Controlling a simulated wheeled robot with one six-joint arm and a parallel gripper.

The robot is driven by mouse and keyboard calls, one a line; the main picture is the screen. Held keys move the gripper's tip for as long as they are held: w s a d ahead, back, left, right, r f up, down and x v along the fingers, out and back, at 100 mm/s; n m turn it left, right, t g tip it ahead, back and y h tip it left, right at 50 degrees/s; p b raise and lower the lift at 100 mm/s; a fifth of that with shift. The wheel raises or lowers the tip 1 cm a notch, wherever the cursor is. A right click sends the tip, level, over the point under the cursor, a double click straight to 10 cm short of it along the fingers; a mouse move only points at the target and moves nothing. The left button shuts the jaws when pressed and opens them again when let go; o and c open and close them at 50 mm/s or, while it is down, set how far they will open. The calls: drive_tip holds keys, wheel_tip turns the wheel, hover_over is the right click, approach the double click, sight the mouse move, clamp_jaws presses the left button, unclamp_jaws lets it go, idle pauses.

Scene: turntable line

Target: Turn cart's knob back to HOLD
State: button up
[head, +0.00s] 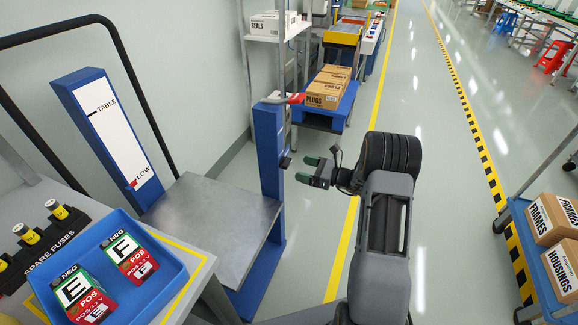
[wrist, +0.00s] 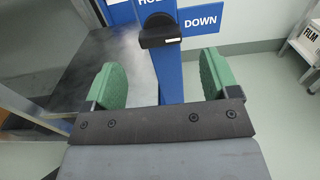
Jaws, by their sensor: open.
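The cart has a grey platform (head: 205,215), a tall back panel (head: 112,125) marked TABLE and LOW, and a blue post (head: 268,150). A black knob (head: 285,162) sits on the post. In the wrist view the knob (wrist: 158,30) is wide and dark, with a small pale mark at its lower right, towards the DOWN label (wrist: 202,22). A HOLD label above is partly hidden. My gripper (head: 307,170) is open and empty, just right of the knob in the head view. In the wrist view its green fingers (wrist: 160,84) are spread, with the knob beyond them and not touched.
A blue tray (head: 168,265) holds battery-like blocks E and F at the lower left, beside spare fuses (head: 38,240). A blue cart with PLUGS boxes (head: 325,90) stands behind. Boxes of frames and housings (head: 555,215) are at right. The floor between is clear.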

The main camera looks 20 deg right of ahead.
sight(289, 165)
drive_tip(key=x, duration=0.6)
drive_tip(key=shift+w+a+b, duration=0.15)
drive_tip(key=shift+b, duration=0.2)
drive_tip(key=shift+c, duration=0.5)
drive_tip(key=c, duration=0.8)
